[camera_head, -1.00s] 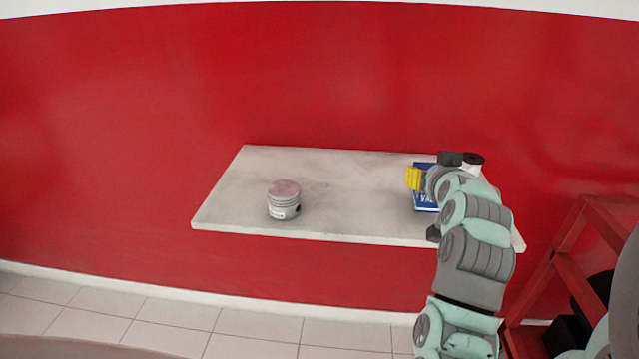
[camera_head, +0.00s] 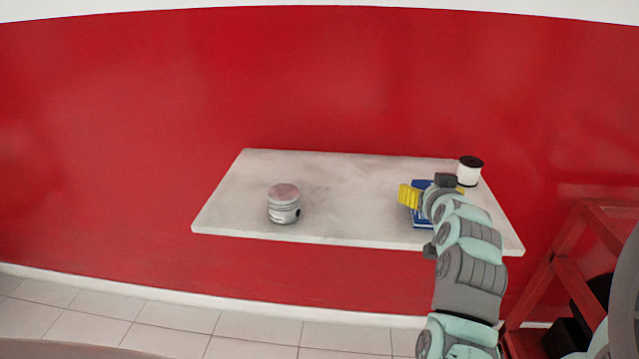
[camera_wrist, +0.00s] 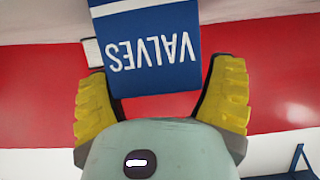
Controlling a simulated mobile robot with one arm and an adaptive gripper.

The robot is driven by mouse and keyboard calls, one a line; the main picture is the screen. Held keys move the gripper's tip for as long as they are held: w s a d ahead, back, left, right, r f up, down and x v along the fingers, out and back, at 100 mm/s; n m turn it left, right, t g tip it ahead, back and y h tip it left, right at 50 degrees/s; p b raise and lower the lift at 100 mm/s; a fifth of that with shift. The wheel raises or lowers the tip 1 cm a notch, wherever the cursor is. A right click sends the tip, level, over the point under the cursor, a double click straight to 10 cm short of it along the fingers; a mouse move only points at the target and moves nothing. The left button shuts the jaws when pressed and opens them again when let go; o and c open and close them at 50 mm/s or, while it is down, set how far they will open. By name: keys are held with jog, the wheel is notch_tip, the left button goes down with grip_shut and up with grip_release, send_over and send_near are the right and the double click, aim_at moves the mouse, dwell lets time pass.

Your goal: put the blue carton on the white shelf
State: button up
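The blue carton (camera_head: 422,221) has a white band and the word VALVES, which appears upside down in the wrist view (camera_wrist: 155,55). The white shelf (camera_head: 340,190) is a pale slab against the red wall. The carton appears over its right part, near the front edge. My arm hides part of the carton, and I cannot tell whether its base touches the shelf.
A grey metal piston (camera_head: 284,205) stands on the left part of the shelf. A white jar with a black lid (camera_head: 469,172) stands at the back right, close to my wrist. The shelf's middle is clear. A red frame (camera_head: 560,262) stands at the lower right.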

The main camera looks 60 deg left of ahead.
jog(key=shift+o, duration=1.2)
jog(key=shift+r, duration=0.1)
jog(key=p+v, duration=0.4)
jog(key=v, duration=0.8)
